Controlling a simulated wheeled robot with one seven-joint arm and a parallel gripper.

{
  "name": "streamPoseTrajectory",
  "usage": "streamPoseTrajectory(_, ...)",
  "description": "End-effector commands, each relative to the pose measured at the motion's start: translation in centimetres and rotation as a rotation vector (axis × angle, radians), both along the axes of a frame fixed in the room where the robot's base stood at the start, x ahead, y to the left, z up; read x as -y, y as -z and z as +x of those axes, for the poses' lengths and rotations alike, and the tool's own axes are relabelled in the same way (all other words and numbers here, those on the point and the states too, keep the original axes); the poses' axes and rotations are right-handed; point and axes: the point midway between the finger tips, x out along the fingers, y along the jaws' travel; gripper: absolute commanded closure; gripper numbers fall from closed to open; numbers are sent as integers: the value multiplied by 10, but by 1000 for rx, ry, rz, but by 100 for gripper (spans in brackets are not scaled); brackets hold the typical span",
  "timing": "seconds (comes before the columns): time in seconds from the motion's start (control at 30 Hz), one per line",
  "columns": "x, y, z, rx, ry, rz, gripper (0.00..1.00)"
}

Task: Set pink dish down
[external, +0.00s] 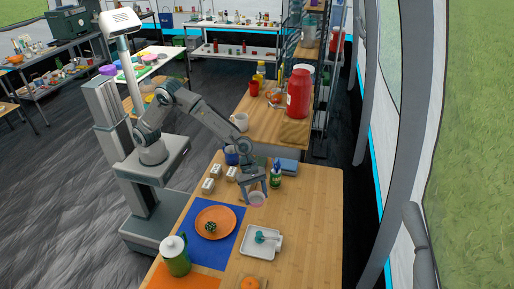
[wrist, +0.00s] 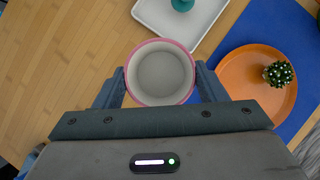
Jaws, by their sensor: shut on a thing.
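The pink dish (external: 257,199) is a small round bowl with a pink rim and a pale grey inside. It also shows in the wrist view (wrist: 160,74), where it is empty inside. My gripper (external: 257,188) is shut on it, with one finger on each side of the bowl. In the external view the dish hangs over the wooden table (external: 309,221), behind the white tray. I cannot tell exactly how high it is above the wood.
A white tray (external: 261,253) holds a teal object (external: 261,237). An orange plate (external: 230,216) with a small cactus (external: 211,227) lies on a blue mat (external: 200,253). Bare wood lies to the right.

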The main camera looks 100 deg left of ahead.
Motion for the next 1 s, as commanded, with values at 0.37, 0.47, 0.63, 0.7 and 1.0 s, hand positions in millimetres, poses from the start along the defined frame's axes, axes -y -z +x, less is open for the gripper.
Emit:
streamPoseTrajectory(0.37, -8, 3, -90, -5, 528, -3, 58)
streamPoseTrajectory(0.47, -9, 2, -122, -4, 708, -4, 58)
streamPoseTrajectory(0.63, -12, -4, -177, -3, 1024, -3, 58)
streamPoseTrajectory(0.7, -14, -6, -198, -3, 1139, -3, 58)
streamPoseTrajectory(1.0, -23, -8, -240, -3, 1392, -2, 58)
